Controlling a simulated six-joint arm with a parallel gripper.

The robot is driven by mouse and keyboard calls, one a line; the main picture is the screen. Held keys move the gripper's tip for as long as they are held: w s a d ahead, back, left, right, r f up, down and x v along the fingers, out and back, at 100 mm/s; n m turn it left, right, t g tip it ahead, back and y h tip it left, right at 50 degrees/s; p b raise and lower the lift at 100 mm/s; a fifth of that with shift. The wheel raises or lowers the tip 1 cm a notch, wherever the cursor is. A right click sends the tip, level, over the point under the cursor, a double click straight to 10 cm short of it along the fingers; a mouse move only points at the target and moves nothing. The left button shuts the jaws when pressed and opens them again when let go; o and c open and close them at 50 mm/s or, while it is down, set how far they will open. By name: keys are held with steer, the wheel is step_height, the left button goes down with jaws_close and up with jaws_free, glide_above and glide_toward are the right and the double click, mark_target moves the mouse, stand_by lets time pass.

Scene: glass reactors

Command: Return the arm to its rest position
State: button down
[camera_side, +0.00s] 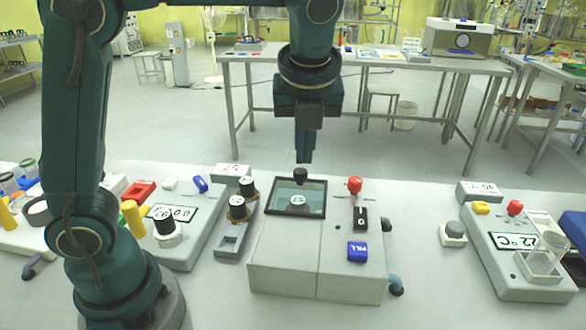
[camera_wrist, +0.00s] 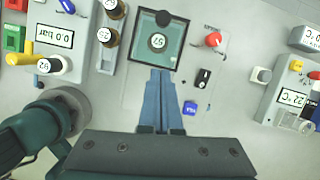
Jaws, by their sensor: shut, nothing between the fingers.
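My gripper (camera_side: 306,158) points straight down above the back of the white box-shaped station (camera_side: 283,252) in the side view. Its fingers are together and hold nothing. In the wrist view the closed fingers (camera_wrist: 158,76) reach up to the near edge of the glass-lidded chamber. The dark-framed glass lid (camera_side: 281,188) is over the chamber, with a black knob (camera_side: 300,174) at its back edge. A vial with a white cap marked 57 (camera_side: 308,201) shows under the glass; it also appears in the wrist view (camera_wrist: 157,41).
A rack with dark vials (camera_side: 237,208) stands left of the station, then a panel with a vial marked 92 (camera_side: 165,222). A 22 °C unit (camera_side: 515,250) stands further right.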

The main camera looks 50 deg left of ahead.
steer(key=s+a+r+n+t+h, duration=0.1)
steer(key=s+a+r+n+t, duration=0.15)
steer(key=s+n, duration=0.5)
steer(key=s+d+f+n+h, duration=0.2)
steer(key=s+f+n, duration=0.4)
steer(key=n, duration=1.1)
steer(key=shift+d+n+t, duration=0.2)
steer(key=shift+n+t, duration=0.15)
